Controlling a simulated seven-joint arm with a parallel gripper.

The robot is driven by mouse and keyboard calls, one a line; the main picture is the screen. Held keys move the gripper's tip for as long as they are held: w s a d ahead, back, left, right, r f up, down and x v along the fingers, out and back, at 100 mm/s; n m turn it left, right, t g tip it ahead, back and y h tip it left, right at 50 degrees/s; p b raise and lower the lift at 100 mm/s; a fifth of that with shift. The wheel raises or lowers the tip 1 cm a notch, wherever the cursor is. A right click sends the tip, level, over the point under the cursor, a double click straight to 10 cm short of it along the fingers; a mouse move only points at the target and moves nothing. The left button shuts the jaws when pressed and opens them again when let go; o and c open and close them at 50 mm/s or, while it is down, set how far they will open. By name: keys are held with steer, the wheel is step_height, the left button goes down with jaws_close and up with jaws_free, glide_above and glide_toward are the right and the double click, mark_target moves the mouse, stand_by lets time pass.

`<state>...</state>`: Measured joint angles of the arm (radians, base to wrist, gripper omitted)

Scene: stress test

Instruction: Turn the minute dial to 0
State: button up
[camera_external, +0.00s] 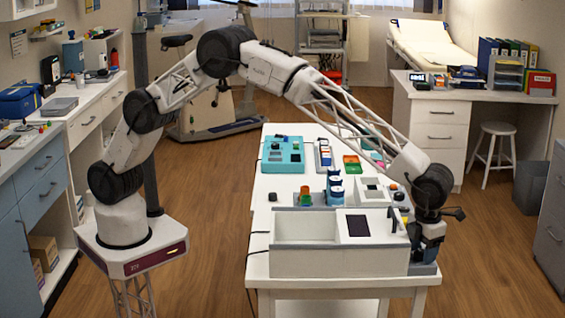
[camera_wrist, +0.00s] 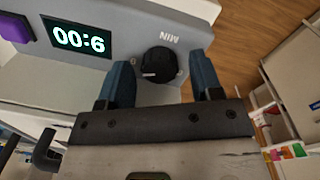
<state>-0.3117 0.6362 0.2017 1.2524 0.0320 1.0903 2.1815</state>
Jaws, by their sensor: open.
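The black round minute dial (camera_wrist: 158,64) sits on the device's grey front panel, beside an upside-down MIN label. The digital display (camera_wrist: 76,38) appears upside down and seems to read 9:00. My gripper (camera_wrist: 163,78) is open, with one blue finger on each side of the dial. Gaps show between dial and fingers; I cannot tell whether the tips reach its depth. In the external view my gripper (camera_external: 424,252) is low at the right end of the white device (camera_external: 305,262), and the dial is hidden there.
A purple button (camera_wrist: 14,27) is beside the display. The white table (camera_external: 335,285) holds the device, with a teal box (camera_external: 283,150) and several small coloured items behind it. Wooden floor is open right of the table.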

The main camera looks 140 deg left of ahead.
steer(key=shift+f, duration=0.1)
steer(key=shift+c, duration=0.3)
steer(key=c, duration=0.9)
steer(key=shift+o, duration=0.2)
steer(key=shift+n, duration=0.8)
steer(key=o, duration=0.9)
steer(key=shift+w+r, duration=0.2)
steer(key=shift+r, duration=3.7)
